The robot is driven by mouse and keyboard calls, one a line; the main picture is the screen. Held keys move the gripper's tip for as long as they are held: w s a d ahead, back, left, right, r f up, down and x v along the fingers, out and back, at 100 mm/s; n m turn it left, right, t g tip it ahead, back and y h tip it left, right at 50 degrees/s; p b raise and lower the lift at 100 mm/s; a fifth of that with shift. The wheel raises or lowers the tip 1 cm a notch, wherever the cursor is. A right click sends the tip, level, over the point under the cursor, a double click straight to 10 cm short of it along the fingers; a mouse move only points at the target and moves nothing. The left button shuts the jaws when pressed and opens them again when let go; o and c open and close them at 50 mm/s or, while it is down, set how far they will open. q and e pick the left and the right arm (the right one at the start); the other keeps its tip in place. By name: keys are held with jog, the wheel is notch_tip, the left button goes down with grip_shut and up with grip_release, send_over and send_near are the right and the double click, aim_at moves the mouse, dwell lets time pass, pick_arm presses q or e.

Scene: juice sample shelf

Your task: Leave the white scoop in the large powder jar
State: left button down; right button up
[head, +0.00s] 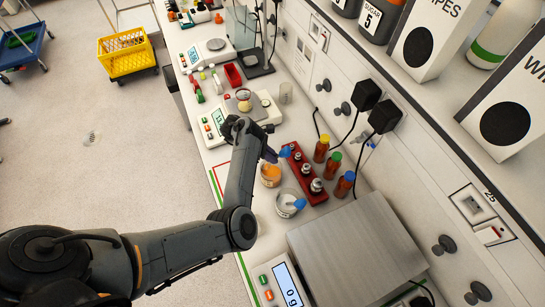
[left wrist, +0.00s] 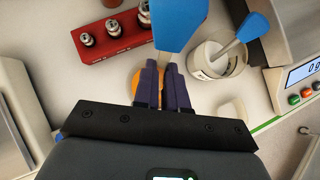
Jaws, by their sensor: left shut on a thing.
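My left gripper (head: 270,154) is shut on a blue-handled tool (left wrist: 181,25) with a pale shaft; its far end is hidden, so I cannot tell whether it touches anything. The gripper is close to a jar of orange powder (head: 270,176), which is mostly hidden behind the fingers (left wrist: 162,92) in the left wrist view. Beside it stands a clear jar of white powder (head: 286,207), also in the left wrist view (left wrist: 204,67). A second blue-handled scoop (left wrist: 245,33) leans in this white-powder jar, handle up. My right gripper is not in view.
A large steel-topped scale (head: 350,250) is at the near side. A small balance (head: 262,108) stands beyond my gripper.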

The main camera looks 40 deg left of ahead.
aim_at(267, 163)
pick_arm(q)
jog(key=shift+s+a+f+b, duration=0.1)
jog(key=shift+a+f+b, duration=0.1)
jog(key=shift+f+b, duration=2.75)
jog(key=shift+f, duration=0.45)
jog(key=c, duration=1.1)
grip_release()
jog(key=p+v, duration=0.1)
jog(key=v, duration=0.9)
jog(key=shift+s+a+p, duration=0.3)
jog(key=shift+a+p, duration=0.05)
jog(key=shift+r, duration=0.2)
